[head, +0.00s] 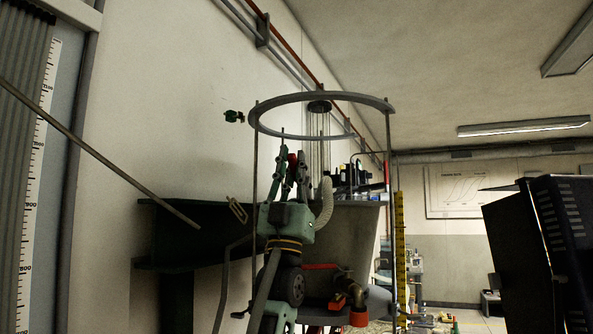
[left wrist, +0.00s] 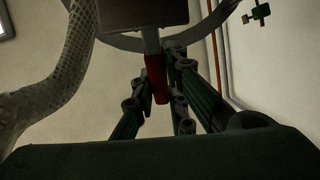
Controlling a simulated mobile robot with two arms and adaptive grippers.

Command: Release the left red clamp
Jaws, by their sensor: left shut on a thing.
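My left gripper (head: 291,160) points up in front of the tank, below the grey ring (head: 268,102). Its green fingers are closed around a red clamp (head: 292,157), of which only a small part shows. In the left wrist view the red clamp (left wrist: 154,76) hangs below a grey rod, with the fingers (left wrist: 158,88) on both sides of it. Its lower end is among the finger links. Another red piece (head: 386,171) shows on the rod at the ring's right side. My right gripper is in neither view.
The tank (head: 350,235) stands behind my left arm, with a red-handled valve (head: 350,290) low in front. A dark beam (head: 190,238) juts from the wall at left. A yellow scale (head: 400,255) stands at right. A dark cabinet (head: 540,255) fills the right edge.

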